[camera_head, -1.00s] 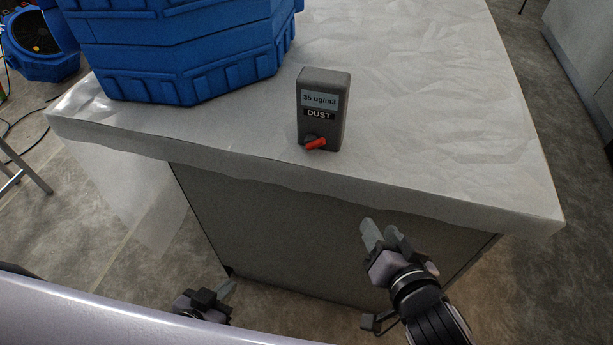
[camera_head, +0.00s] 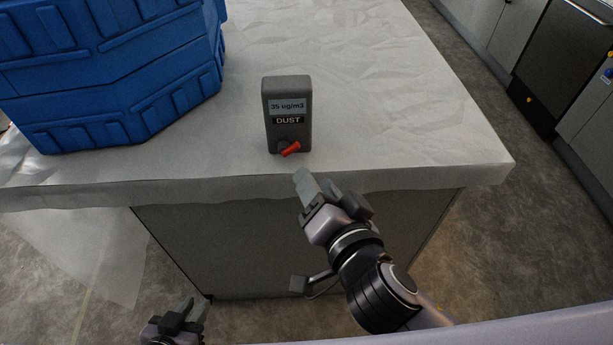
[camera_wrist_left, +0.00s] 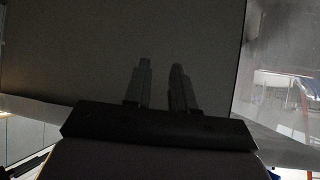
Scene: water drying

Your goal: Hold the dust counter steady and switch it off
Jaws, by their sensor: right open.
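The dust counter (camera_head: 288,102) is a small dark grey box standing upright near the front edge of the covered worktop. Its screen reads 35 ug/m3 above a DUST label, and a red switch lever (camera_head: 291,149) sits low on its front, tilted up to the right. My right gripper (camera_head: 314,183) is open and empty, just in front of the worktop edge below the counter, apart from it. My left gripper (camera_head: 193,306) is low at the bottom left, in front of the cabinet. In the left wrist view its two fingers (camera_wrist_left: 160,80) are apart with nothing between them.
A large blue ribbed machine (camera_head: 120,70) stands on the worktop left of the counter. Crinkled plastic sheeting (camera_head: 400,100) covers the top and hangs over its edge. The worktop right of the counter is clear. Grey cabinets (camera_head: 550,70) stand at the far right.

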